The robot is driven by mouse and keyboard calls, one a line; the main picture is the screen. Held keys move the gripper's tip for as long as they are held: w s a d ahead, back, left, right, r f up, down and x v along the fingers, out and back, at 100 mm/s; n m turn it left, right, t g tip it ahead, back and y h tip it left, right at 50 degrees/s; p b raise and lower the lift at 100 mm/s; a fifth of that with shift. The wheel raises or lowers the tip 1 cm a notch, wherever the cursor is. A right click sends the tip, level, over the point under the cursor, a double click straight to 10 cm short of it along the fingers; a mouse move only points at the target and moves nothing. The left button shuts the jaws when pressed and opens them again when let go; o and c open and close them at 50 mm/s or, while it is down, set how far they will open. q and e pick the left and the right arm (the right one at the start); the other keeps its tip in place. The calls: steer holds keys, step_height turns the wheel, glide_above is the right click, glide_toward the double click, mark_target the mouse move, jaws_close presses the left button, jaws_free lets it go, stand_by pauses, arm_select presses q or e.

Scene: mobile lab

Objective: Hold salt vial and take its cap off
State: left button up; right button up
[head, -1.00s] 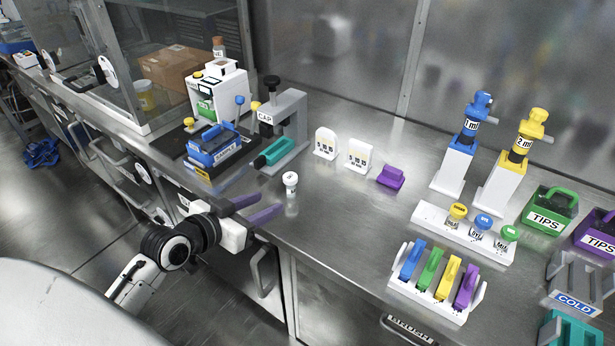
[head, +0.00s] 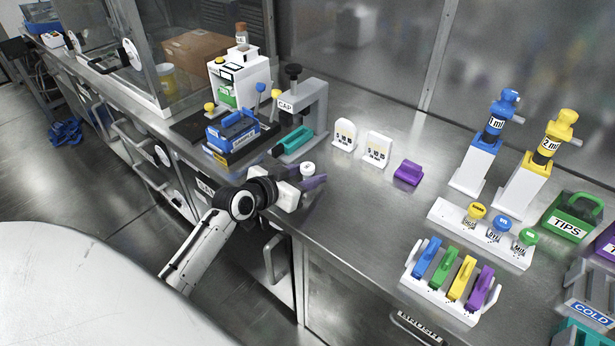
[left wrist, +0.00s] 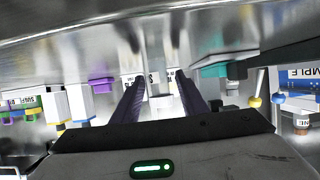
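A small white-capped vial (head: 308,169), likely the salt vial, stands on the steel bench near its front edge; its label cannot be read. Its lower part is hidden by my left gripper (head: 316,186) in the head view. The left gripper is low over the bench, its purple fingers pointing toward the vial. In the left wrist view, the fingers (left wrist: 160,88) are spread, and a white shape that looks like the vial (left wrist: 162,103) shows between them, apparently not clamped. The grey stand marked CAP (head: 306,112) is behind the vial. My right gripper is not in view.
A teal block (head: 294,141) sits at the CAP stand's base, with a blue device (head: 232,130) to its left. Two white signs (head: 376,149) and a purple block (head: 408,172) are to the right. A white rack (head: 449,215) holds coloured-cap vials.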

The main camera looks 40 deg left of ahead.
mark_target(307, 167)
arm_select(q)
steer(key=c, duration=1)
steer(key=shift+o, duration=0.2)
step_height(307, 167, up, 10)
steer(key=shift+r+p, duration=0.1)
steer(key=shift+p, duration=0.4)
steer(key=o, duration=0.3)
jaws_close()
steer(key=shift+s, duration=0.1)
